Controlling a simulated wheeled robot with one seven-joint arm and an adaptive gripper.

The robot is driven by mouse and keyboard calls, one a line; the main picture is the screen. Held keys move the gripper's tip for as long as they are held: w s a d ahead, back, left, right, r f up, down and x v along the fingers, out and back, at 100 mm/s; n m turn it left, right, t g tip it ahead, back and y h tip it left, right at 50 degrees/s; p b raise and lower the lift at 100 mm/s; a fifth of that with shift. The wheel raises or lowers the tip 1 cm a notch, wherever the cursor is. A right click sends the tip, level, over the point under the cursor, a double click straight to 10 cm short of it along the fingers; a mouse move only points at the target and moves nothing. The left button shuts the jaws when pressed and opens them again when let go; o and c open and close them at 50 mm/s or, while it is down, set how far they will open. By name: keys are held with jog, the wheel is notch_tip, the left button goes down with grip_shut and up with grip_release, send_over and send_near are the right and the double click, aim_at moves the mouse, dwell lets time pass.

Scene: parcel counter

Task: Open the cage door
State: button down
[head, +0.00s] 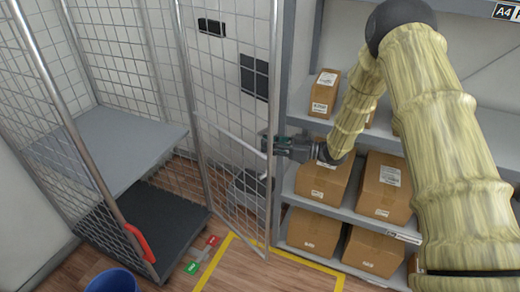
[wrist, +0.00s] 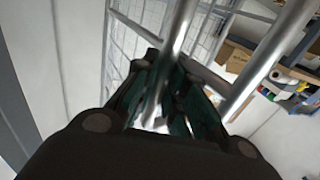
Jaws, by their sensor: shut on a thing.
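The cage door (head: 230,136) is a wire mesh panel in a grey tube frame. It stands swung out to the right of the wire cage (head: 75,135), whose front is open toward me. My gripper (head: 270,143) reaches in from the right and is shut on the door's outer upright tube, about midway up. In the wrist view, my gripper (wrist: 165,80) has its dark green fingers on either side of the grey tube (wrist: 179,32). The exact finger contact is partly hidden.
The cage has a grey shelf (head: 120,140), a dark base (head: 145,225) and a red handle (head: 140,243). A shelf rack with cardboard boxes (head: 323,178) stands close behind the gripper. A blue bin (head: 112,281) and yellow floor lines (head: 217,260) lie in front.

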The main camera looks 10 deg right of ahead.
jog(key=shift+w, duration=0.1)
jog(key=c, duration=1.5)
grip_release()
jog(key=shift+o, duration=0.2)
jog(key=shift+d, duration=0.1)
jog(key=v, duration=1.2)
